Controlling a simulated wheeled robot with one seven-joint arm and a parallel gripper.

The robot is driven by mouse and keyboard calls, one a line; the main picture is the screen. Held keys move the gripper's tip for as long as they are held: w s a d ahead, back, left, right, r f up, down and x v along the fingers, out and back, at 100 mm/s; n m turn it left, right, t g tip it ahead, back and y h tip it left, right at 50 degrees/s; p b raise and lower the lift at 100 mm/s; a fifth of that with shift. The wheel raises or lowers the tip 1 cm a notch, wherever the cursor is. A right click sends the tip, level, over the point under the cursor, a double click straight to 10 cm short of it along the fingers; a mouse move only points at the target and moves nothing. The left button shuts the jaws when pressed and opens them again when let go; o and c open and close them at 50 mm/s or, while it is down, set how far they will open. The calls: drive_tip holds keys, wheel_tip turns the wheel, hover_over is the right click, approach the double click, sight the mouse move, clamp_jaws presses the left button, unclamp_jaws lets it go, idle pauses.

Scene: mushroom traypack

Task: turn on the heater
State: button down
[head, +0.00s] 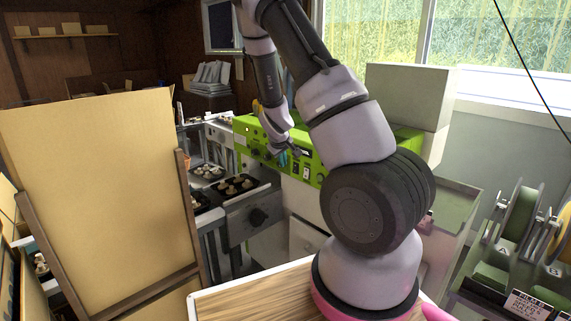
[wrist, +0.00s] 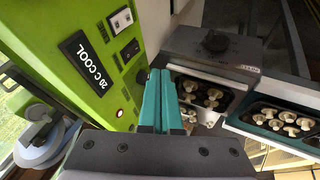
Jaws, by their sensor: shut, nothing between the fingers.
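The green machine (head: 250,128) stands in the middle of the head view, and its panel (wrist: 92,25) fills the left of the wrist view. The panel carries a black label or display reading "20 C COOL" (wrist: 86,62). It also has a white switch plate (wrist: 121,20), a dark switch (wrist: 130,50), a dark round knob (wrist: 142,77) and a small lit lamp with a red rim (wrist: 120,113). My gripper (wrist: 160,73) has teal fingers, shut and empty, close beside the panel near the knob. Contact cannot be told. In the head view my gripper (head: 283,158) is small before the panel.
Black trays of mushrooms (wrist: 278,120) lie right of my gripper, beside a grey unit with a dark knob (wrist: 215,41). A tan board (head: 90,190) stands at the left of the head view. Film reels (head: 520,215) stand at the right.

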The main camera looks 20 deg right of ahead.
sight(293, 169)
drive_tip(key=shift+w+d+f, duration=0.9)
drive_tip(key=shift+d+f, duration=0.1)
drive_tip(key=shift+f, duration=0.2)
drive_tip(key=shift+w+d+f, duration=0.85)
drive_tip(key=shift+d+f, duration=0.2)
drive_tip(key=shift+f, duration=0.1)
drive_tip(key=shift+w+d+f, duration=0.9)
drive_tip(key=shift+d+f, duration=0.1)
drive_tip(key=shift+f, duration=0.2)
drive_tip(key=shift+w+d+f, duration=0.1)
drive_tip(key=shift+d, duration=0.2)
